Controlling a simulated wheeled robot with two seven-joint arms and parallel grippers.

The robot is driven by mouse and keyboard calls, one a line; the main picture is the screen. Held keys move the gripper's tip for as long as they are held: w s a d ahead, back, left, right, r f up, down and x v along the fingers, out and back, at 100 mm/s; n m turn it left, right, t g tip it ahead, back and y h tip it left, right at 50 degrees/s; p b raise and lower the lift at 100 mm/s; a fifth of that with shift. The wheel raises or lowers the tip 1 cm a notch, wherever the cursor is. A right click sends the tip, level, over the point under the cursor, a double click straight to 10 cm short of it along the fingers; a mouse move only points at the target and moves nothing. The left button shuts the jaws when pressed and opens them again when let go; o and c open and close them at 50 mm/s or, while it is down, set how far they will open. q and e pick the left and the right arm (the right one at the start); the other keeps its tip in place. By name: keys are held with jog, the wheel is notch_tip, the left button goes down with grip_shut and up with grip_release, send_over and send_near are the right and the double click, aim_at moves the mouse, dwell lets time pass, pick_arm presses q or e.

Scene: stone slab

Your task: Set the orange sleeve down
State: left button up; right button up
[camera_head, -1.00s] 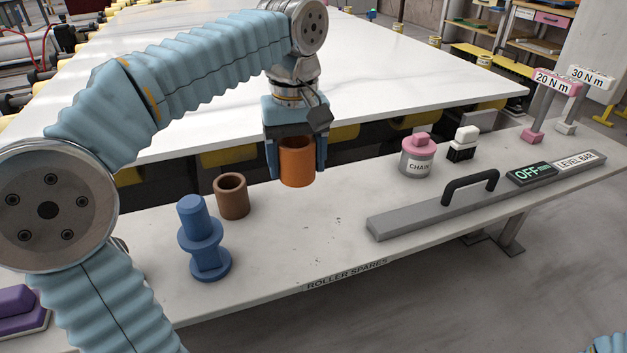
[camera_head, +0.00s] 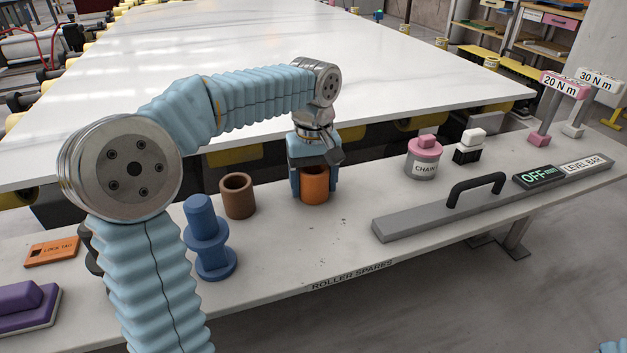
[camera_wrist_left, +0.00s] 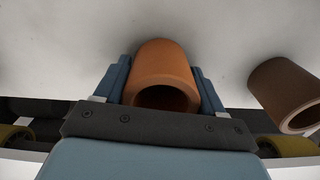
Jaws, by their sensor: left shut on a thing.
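The orange sleeve (camera_head: 314,187) is upright between the fingers of my left gripper (camera_head: 315,180), at the back middle of the bench (camera_head: 320,235). My left gripper is shut on it from above. The sleeve's base is at or very near the bench top; I cannot tell whether it touches. In the left wrist view the sleeve (camera_wrist_left: 165,75) sits between the two blue fingers of the gripper (camera_wrist_left: 165,90), its open end facing the camera. At the lower right corner of the head view only a small blue piece shows, and my right gripper is not seen.
A brown sleeve (camera_head: 238,197) and a blue spool-like part (camera_head: 208,240) stand left of the orange sleeve. To the right are a grey level bar (camera_head: 440,213), a pink-lidded chain jar (camera_head: 423,160) and a black-and-white block (camera_head: 468,148). The bench between is clear.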

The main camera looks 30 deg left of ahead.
pick_arm(q)
jog(key=shift+f, duration=0.1)
jog(key=o, duration=1.1)
notch_tip(320, 180, up, 12)
jog(key=shift+r+p, duration=0.15)
jog(key=shift+p, duration=0.45)
